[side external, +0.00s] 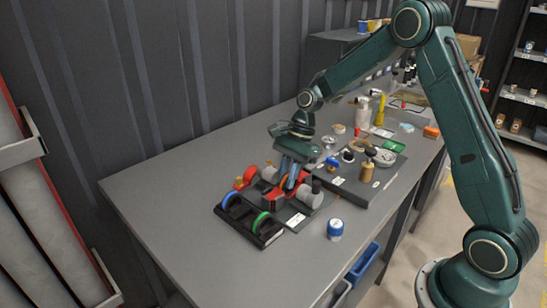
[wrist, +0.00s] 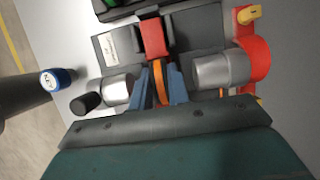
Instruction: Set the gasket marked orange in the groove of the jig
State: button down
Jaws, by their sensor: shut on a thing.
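My gripper (wrist: 159,72) is shut on the orange gasket (wrist: 158,85), a ring seen nearly edge-on between the blue fingers. It also shows in the side external view as a small orange arc (side external: 283,182). The ring stands upright, between two grey cylinders (wrist: 118,87) (wrist: 220,70) and close to a red block (wrist: 153,38). These belong to what looks like the jig, on a dark base with a pale label (wrist: 110,46). The groove is hidden, so I cannot tell whether the ring touches it.
A black rack (side external: 268,238) beside the jig holds a blue ring (side external: 232,200) and a green ring (side external: 261,221). A blue-topped can (side external: 335,229) stands nearby. A dark board (side external: 358,190) with several small items lies to the right. The grey table (side external: 170,185) is clear at left.

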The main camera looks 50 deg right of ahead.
jog(key=shift+f, duration=0.1)
jog(key=c, duration=1.3)
grip_release()
jog(key=shift+c, duration=0.2)
jog(key=v, duration=1.2)
